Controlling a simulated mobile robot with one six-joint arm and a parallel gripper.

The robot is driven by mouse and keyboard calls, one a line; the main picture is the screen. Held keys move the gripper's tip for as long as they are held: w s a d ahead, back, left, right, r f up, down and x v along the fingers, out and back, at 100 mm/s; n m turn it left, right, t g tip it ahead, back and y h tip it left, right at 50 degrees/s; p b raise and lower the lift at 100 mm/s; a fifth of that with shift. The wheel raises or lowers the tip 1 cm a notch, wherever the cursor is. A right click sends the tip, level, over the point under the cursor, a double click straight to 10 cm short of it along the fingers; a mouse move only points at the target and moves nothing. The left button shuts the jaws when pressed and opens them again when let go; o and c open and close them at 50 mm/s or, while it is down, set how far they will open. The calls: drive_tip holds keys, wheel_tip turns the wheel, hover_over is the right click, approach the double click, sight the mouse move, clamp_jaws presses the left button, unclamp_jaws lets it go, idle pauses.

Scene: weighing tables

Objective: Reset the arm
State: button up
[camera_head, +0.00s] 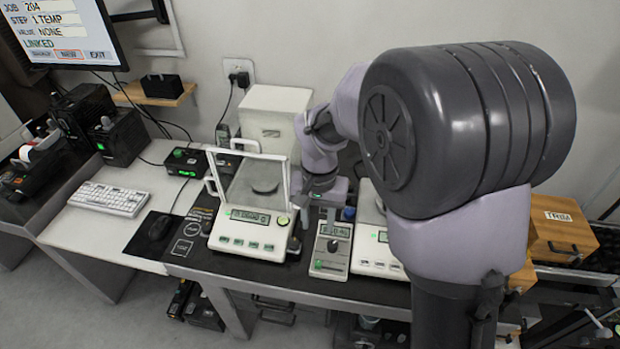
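My arm reaches from the large dark joint at the right to the back of the weighing table. My gripper (320,212) points down between the left balance and the right balance, just behind and above a small handheld meter.
The left balance (247,232) has a glass shield close beside my gripper. The meter (331,262) stands at the table front. The right balance (371,256) is partly hidden by my arm. A white box (273,112) stands behind. A keyboard (108,198) and monitor (62,32) are left.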

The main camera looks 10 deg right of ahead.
drive_tip(key=s+d+r+t+y+b, duration=0.1)
drive_tip(key=s+r+t+b, duration=0.1)
drive_tip(key=s+r, duration=0.3)
drive_tip(key=s+d+r+t+y+b, duration=0.1)
drive_tip(key=s+r, duration=0.5)
drive_tip(key=s, duration=0.8)
drive_tip(key=t+b, duration=0.1)
drive_tip(key=t, duration=0.1)
drive_tip(key=shift+s+d+m+t+b, duration=0.2)
drive_tip(key=shift+m+t+b, duration=0.1)
drive_tip(key=shift+m+t, duration=0.1)
